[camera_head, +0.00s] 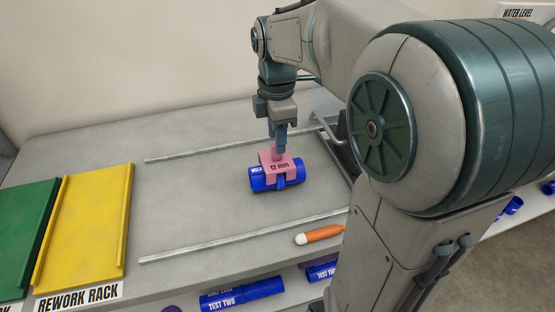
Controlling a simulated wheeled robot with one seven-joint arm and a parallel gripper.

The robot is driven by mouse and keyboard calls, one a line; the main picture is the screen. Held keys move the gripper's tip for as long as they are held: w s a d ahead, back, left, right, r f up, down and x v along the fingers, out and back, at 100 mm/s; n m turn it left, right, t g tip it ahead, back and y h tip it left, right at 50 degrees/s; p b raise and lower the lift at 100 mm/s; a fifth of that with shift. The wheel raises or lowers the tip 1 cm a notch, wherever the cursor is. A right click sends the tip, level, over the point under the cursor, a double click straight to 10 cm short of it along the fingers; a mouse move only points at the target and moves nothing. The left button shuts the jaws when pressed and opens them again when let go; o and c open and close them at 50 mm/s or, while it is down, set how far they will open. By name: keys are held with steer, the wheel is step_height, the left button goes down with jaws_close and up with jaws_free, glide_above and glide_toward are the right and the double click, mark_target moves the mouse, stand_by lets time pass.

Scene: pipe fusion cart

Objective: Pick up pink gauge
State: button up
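The pink gauge (279,169), marked "12 mm", sits on top of a blue pipe piece (258,182) on the grey cart top. The blue pipe lies between two metal rails. My gripper (279,151) points straight down over the pink gauge, with its fingertips at the gauge's upper part. The fingers look close together around the gauge's top, but whether they are closed on it is too small to tell.
A yellow rack (84,222) and a green rack (25,229) lie at the left. An orange marker (322,234) lies near the front rail (240,238). Blue pipes (243,294) sit on a lower shelf. The cart top left of the blue pipe is clear.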

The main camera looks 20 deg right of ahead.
mark_target(277, 159)
step_height(277, 159, down, 4)
steer(key=shift+s+r, duration=0.1)
steer(key=shift+r, duration=0.05)
jaws_close()
steer(key=shift+r, duration=0.1)
